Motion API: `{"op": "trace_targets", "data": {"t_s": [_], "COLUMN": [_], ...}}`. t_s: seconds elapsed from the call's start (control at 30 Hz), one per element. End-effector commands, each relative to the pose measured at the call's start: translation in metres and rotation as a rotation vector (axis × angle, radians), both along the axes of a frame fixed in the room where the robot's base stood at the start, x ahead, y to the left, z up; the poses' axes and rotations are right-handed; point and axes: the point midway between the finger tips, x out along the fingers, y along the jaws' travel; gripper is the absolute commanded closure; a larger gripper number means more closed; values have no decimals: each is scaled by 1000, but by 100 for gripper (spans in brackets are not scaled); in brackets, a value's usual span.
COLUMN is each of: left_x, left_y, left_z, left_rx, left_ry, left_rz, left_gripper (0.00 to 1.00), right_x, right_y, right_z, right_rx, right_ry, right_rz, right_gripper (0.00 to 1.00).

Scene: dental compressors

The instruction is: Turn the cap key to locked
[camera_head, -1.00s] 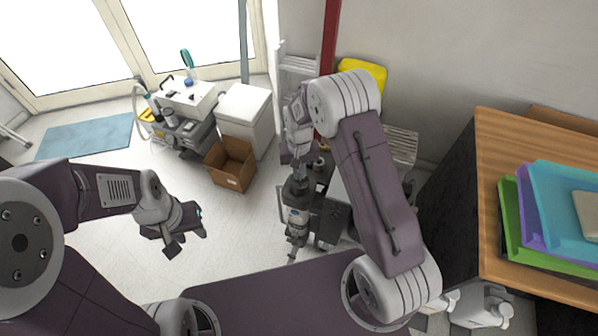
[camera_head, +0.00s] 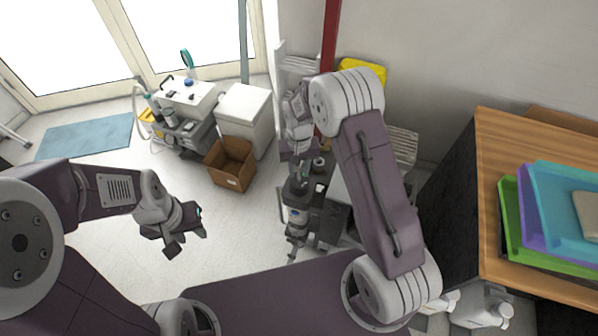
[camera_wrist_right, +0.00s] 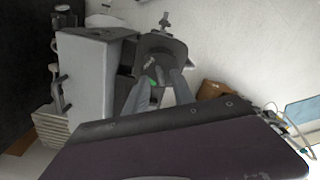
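The compressor unit (camera_head: 297,216) stands on the floor under my right arm, with a dark top. In the right wrist view this dark top (camera_wrist_right: 160,47) shows beyond the fingers, with a small grey piece on it that may be the cap key (camera_wrist_right: 149,64), and a small green spot close to one fingertip. Whether the key is turned is too small to tell. My right gripper (camera_wrist_right: 161,77) is open, its two grey fingers apart over the near part of the dark top; I cannot tell whether they touch it. My left gripper (camera_head: 186,243) hangs empty and open over bare floor, away from the compressor.
A cardboard box (camera_head: 231,164) and a white cabinet (camera_head: 245,115) stand behind to the left. A wooden-topped counter (camera_head: 490,150) with coloured trays (camera_head: 565,215) is at the right. A red post (camera_head: 330,35) rises behind the compressor. The floor at centre left is clear.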

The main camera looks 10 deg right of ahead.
Motion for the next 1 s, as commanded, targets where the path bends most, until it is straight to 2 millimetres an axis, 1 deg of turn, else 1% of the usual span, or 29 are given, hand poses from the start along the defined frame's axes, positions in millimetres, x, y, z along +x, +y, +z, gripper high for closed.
{"op": "trace_targets", "data": {"t_s": [0.03, 0.1, 0.2, 0.3, 0.37, 0.47, 0.7, 0.73, 0.8, 0.87, 0.93, 1.0], "left_x": [0, 0, 0, 0, 0, 0, 0, 0, 0, 0, 0, 0], "left_y": [0, 0, 0, 0, 0, 0, 0, 0, 0, 0, 0, 0], "left_z": [0, 0, 0, 1, 1, 1, 3, 10, 35, 48, 52, 49], "left_rx": [0, 0, 0, 0, 0, 0, 0, 0, 0, 0, 0, 0], "left_ry": [0, 0, 0, 0, 0, 0, 0, 0, 0, -1, -1, -1], "left_rz": [0, 0, 0, 0, 0, 0, 0, 0, 0, 0, 0, 0], "left_gripper": [64, 64, 64, 64, 64, 64, 64, 64, 64, 64, 64, 64], "right_x": [1, 1, 1, 1, 1, 0, 0, 0, -1, -1, -1, 0], "right_y": [0, 0, 0, 0, 0, 0, 0, 0, 0, 0, 0, 0], "right_z": [12, 29, 51, 66, 72, 77, 78, 82, 90, 89, 84, 79], "right_rx": [0, 1, 0, 1, 1, 0, 0, 0, -1, 0, -1, 0], "right_ry": [-5, -6, -5, -3, -3, -1, 0, 1, 6, 5, 3, 1], "right_rz": [0, 0, 0, 0, 0, 0, 0, 0, 0, 0, 0, 0], "right_gripper": [70, 70, 70, 70, 70, 70, 70, 70, 70, 70, 70, 70]}}
